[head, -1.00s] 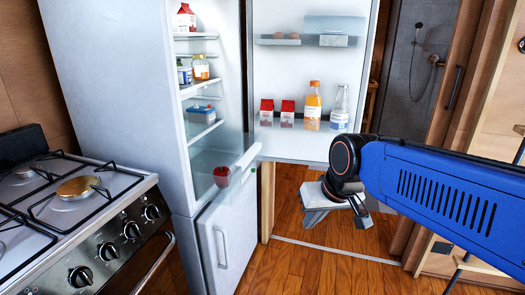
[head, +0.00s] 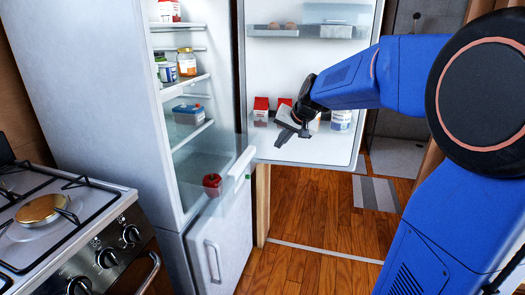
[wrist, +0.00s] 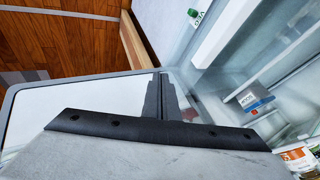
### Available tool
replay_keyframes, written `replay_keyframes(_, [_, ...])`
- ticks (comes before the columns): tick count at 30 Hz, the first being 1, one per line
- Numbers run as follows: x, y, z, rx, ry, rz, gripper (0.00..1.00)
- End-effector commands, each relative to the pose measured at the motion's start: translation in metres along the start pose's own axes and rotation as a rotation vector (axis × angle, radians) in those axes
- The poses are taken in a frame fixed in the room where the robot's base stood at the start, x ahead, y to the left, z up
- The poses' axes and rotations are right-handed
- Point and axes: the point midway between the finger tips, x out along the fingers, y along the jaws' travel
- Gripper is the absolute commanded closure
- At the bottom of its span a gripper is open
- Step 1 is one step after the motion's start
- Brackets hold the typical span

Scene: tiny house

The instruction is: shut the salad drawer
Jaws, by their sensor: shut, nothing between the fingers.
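The salad drawer (head: 239,170) is a clear bin with a pale front bar, low in the open fridge. It stands pulled out past the fridge body. A red item (head: 212,184), perhaps a pepper or apple, lies in it. In the wrist view, a pale strip with green lettering (wrist: 196,14) at the top appears to be the drawer's front. My gripper (head: 281,141) is shut and empty, to the right of the drawer front and above it, in front of the open fridge door. Its closed fingers also show in the wrist view (wrist: 162,95).
The fridge door (head: 300,60) stands open at right, with cartons (head: 261,110) and bottles partly hidden behind my arm. A blue-lidded box (head: 188,113) sits on the shelf above the drawer. A stove (head: 60,225) stands at left. Wooden floor (head: 320,205) is clear.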

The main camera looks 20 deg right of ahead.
Motion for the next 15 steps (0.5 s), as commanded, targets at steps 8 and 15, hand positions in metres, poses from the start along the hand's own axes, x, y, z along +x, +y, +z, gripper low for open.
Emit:
replay_keyframes(8, [0.031, 0.001, 0.000, 0.001, -0.003, 0.001, 1.00])
replay_keyframes(15, [0.073, 0.000, 0.001, 0.001, -0.004, 0.001, 1.00])
